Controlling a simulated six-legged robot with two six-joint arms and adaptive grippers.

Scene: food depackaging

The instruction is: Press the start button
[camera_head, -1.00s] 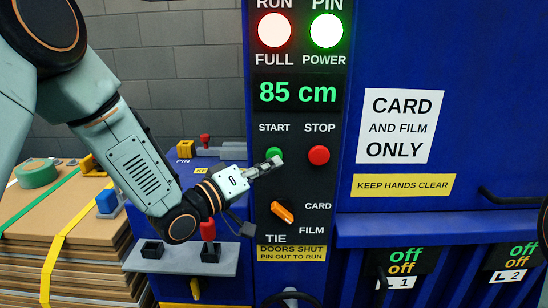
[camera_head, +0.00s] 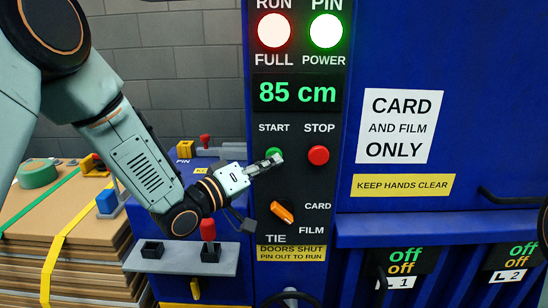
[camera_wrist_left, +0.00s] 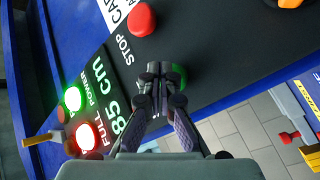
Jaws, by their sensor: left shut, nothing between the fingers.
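The green start button (camera_head: 273,153) is on the black control panel, under the START label. My left gripper (camera_head: 278,158) is shut and empty, with its fingertips right at the button and partly covering it. In the left wrist view the shut fingertips (camera_wrist_left: 160,72) overlap the green start button (camera_wrist_left: 179,74), whose edge shows beside them. I cannot tell whether the tips touch it. The red stop button (camera_head: 318,155) is to the right of the start button. My right gripper is not in view.
The display (camera_head: 297,92) reads 85 cm, with a lit RUN FULL lamp (camera_head: 274,30) and a green PIN POWER lamp (camera_head: 326,31) above. A red-topped lever (camera_head: 208,230) stands below my left wrist.

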